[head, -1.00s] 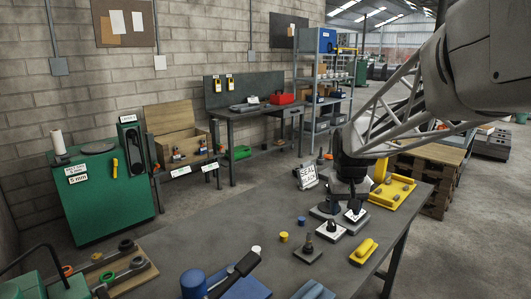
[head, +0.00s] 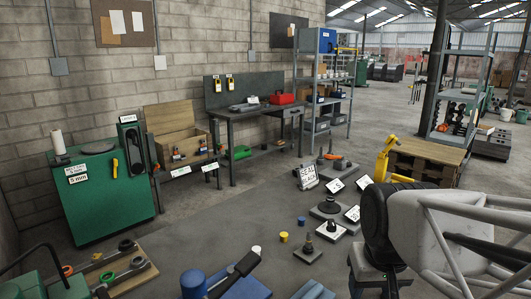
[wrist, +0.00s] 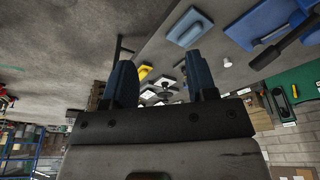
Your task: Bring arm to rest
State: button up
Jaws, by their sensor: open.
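My gripper (wrist: 162,82) shows in the wrist view with its two dark blue fingers spread apart and nothing between them. Beyond the fingers lie the grey bench and small items on it. In the head view, my arm's dark wrist and pale lattice link fill the lower right. The gripper's end there (head: 377,282) is low at the bottom edge and partly cut off. The arm covers the right end of the bench.
A green machine (head: 100,196) stands left. A yellow stand (head: 386,158) and wooden pallets (head: 425,160) are behind my arm.

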jog(key=s, duration=0.1)
jog(key=s+f, duration=0.1)
jog(key=s, duration=0.2)
jog(key=shift+s+a+f, duration=0.1)
jog(key=shift+s+f, duration=0.2)
